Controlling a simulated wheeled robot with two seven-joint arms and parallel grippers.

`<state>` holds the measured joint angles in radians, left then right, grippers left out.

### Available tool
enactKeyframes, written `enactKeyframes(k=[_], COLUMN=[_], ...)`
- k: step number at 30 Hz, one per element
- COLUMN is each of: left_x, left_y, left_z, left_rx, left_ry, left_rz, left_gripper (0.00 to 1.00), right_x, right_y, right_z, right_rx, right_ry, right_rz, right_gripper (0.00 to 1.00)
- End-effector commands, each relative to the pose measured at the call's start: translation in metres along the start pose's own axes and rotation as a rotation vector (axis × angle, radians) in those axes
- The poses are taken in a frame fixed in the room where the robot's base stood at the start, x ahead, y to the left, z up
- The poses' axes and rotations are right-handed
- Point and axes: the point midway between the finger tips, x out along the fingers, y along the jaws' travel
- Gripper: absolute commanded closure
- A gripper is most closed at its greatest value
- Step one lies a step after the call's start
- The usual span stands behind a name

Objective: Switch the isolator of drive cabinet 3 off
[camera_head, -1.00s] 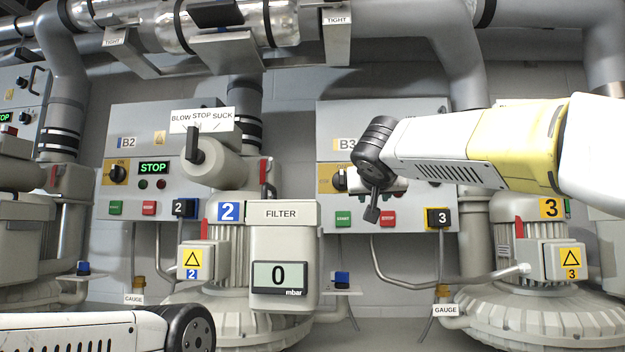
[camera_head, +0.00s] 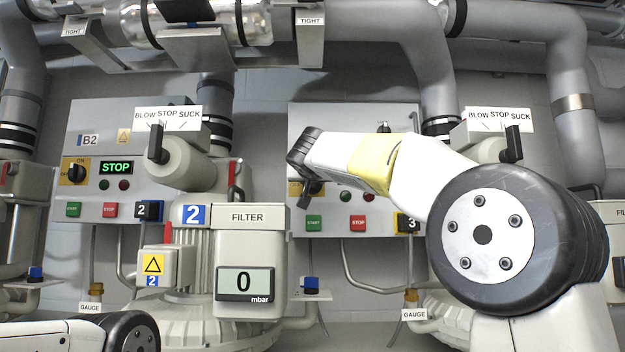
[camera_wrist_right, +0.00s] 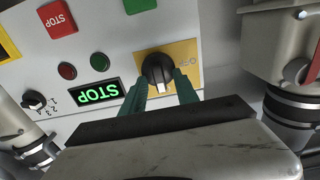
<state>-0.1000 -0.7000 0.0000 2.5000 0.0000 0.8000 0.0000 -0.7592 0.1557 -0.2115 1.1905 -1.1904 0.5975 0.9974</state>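Drive cabinet 3 (camera_head: 330,225) is the right-hand grey panel in the head view; my right arm hides its B3 label, display and most of its isolator. In the right wrist view, which is nearly upside down, the isolator is a black rotary knob (camera_wrist_right: 157,68) on a yellow plate (camera_wrist_right: 187,50). The knob's grip points to the picture's bottom, the panel's upper side. My right gripper (camera_wrist_right: 160,80) is open, with one green finger on each side of the knob; contact is not clear. It also shows in the head view (camera_head: 308,196). My left gripper is out of view.
The green STOP display (camera_wrist_right: 95,95), small selector (camera_wrist_right: 34,100) and red STOP button (camera_wrist_right: 57,18) are on the same panel. Cabinet 2 (camera_head: 100,150) and the filter box (camera_head: 250,260) stand to the left. A BLOW/STOP/SUCK valve (camera_head: 495,150) is behind my right arm.

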Motion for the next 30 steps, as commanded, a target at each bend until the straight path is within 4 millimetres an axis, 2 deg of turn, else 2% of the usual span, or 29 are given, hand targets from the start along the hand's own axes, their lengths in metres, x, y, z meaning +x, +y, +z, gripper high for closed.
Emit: enactKeyframes(k=[4,9,10,22,30], left_x=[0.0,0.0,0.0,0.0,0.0], left_y=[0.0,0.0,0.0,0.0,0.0], left_z=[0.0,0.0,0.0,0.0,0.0], left_rx=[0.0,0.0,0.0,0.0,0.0], left_ry=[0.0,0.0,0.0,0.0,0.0], left_rz=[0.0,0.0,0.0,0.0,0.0], left_gripper=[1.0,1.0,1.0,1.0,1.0], right_x=[-0.0002,-0.0004,-0.0004,-0.0005,-0.0005], right_y=[0.0002,0.0002,0.0002,0.0,-0.0016], right_z=[-0.0001,0.0,0.0,0.0001,0.0006], right_rx=[0.0,0.001,0.001,-0.031,-0.183], right_ry=[0.0,0.0,0.0,-0.001,-0.002], right_rz=[0.0,0.0,0.0,0.0,0.0], right_gripper=[0.64,0.97,1.0,1.0,1.0])
